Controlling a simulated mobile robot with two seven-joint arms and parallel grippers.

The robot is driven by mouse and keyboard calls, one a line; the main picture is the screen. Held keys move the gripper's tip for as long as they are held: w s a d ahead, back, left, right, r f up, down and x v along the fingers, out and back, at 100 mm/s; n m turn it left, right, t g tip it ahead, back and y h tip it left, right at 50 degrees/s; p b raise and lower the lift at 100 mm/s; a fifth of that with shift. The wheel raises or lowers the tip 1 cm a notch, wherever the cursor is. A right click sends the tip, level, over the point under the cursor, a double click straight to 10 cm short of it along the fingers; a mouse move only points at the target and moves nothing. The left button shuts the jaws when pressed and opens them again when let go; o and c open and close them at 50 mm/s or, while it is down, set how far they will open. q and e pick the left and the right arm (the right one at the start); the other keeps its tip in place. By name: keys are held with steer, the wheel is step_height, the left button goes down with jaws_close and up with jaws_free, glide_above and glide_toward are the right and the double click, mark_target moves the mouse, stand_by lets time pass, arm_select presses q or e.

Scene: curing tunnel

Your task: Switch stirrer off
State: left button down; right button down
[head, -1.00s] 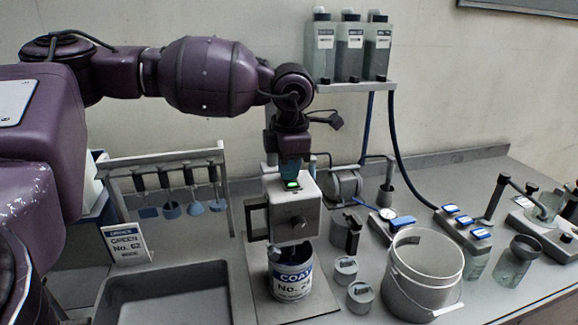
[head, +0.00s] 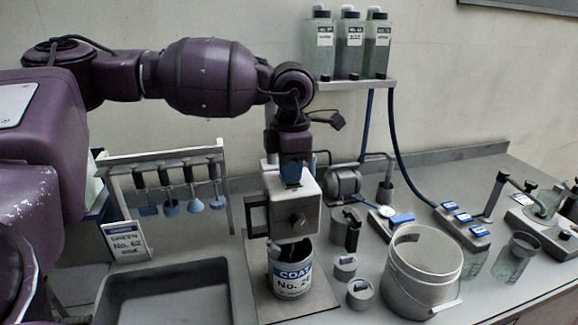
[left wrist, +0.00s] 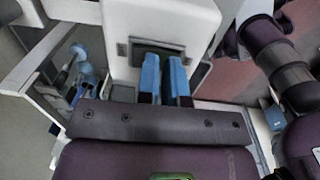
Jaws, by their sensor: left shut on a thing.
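The stirrer (head: 284,219) is a pale box-shaped head with a dark knob on its front. It stands over a can (head: 291,279) labelled COAT, and its lower part goes down into the can's mouth. My left gripper (head: 291,181) comes down from above onto the top of the stirrer. In the left wrist view its two blue fingers (left wrist: 166,72) are close together at a dark switch (left wrist: 140,47) set in the pale housing. The fingers are shut on the switch, and they hide part of it. No green light shows on top now. My right gripper is not in view.
A rack (head: 160,160) with hanging tools and a sign (head: 126,243) stand left of the stirrer. A grey tray (head: 165,270) lies front left. Small lidded pots (head: 345,267) and a bucket (head: 423,282) stand close on the right. Bottles (head: 349,45) stand on the shelf behind.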

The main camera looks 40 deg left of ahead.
arm_select(q)
steer(key=shift+s+f, duration=0.1)
steer(key=shift+f, duration=0.2)
steer(key=shift+r+p, duration=0.3)
steer(key=shift+r, duration=0.2)
step_height(320, 180, up, 4)
steer(key=shift+d+r+p, duration=0.1)
steer(key=shift+r+p, duration=0.15)
steer(key=shift+p, duration=0.65)
step_height(320, 180, up, 9)
steer(key=b, duration=0.1)
steer(key=shift+r, duration=0.1)
